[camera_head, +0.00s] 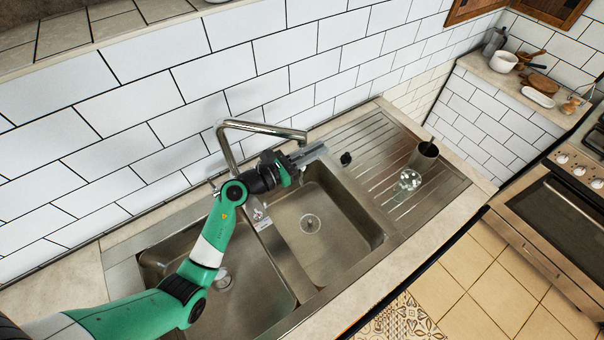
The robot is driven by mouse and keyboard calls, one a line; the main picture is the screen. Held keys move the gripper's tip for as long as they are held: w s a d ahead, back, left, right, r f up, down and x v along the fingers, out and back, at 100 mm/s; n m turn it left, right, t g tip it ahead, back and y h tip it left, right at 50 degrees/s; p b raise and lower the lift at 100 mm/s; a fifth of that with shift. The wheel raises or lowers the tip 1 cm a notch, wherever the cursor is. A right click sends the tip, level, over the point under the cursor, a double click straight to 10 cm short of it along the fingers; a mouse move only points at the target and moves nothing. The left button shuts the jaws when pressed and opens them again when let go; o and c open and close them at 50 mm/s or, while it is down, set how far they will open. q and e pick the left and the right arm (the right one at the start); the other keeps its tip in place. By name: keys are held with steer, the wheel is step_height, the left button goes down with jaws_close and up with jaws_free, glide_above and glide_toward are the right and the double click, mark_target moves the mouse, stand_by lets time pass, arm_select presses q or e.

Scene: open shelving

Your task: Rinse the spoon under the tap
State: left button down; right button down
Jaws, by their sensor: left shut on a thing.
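My left gripper (310,153) is at the back of the sink, beside and below the spout end of the metal tap (262,128). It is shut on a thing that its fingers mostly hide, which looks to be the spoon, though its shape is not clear. A small dark piece (346,158) shows just past the fingertips, over the drainboard; I cannot tell if it is part of the spoon. No running water can be made out. My right gripper is not in view.
The sink has two basins, a left one (165,258) partly behind my arm and an empty right one (345,235). A grey cup (423,157) with a dark stick in it and a clear glass (409,180) stand on the ribbed drainboard (385,205). A tiled wall is behind.

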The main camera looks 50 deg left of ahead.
arm_select(q)
steer(key=shift+d, duration=0.1)
steer(key=shift+w+d+p, duration=0.3)
steer(key=shift+w+d, duration=0.05)
steer(key=shift+d, duration=0.1)
stand_by(0.4)
steer(key=shift+s+a, duration=0.35)
steer(key=shift+a, duration=0.2)
steer(key=shift+d, duration=0.1)
steer(key=shift+w+d, duration=0.35)
steer(key=shift+d, duration=0.1)
